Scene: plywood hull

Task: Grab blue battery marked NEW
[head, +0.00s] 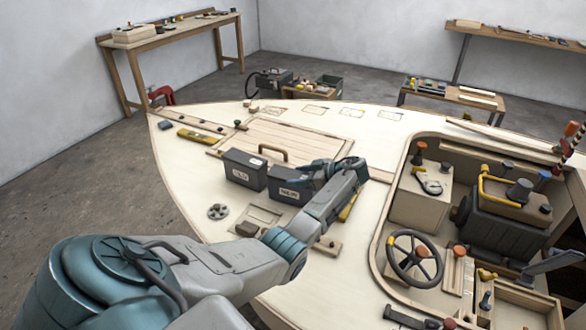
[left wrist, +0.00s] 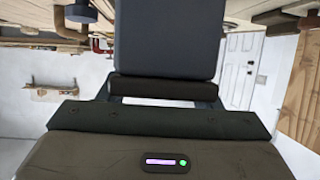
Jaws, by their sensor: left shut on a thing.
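The battery marked NEW (head: 285,188) is a dark blue-grey box on the plywood deck, right of a similar dark box marked OLD (head: 243,169). My left gripper (head: 325,170) is at the top of the NEW battery, shut on it. The gripper and wrist cover its upper right part. In the left wrist view a dark blue-grey block (left wrist: 165,40), the held battery, stands beyond the gripper's dark body. The fingertips are hard to make out there. I cannot tell whether the battery touches the deck. My right gripper is not in view.
A hatch with a wooden handle (head: 272,152) lies behind the batteries. A yellow level (head: 200,136) lies at the left and a round fitting (head: 218,211) in front. The open cockpit with a steering wheel (head: 414,258) and engine (head: 505,215) is at the right.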

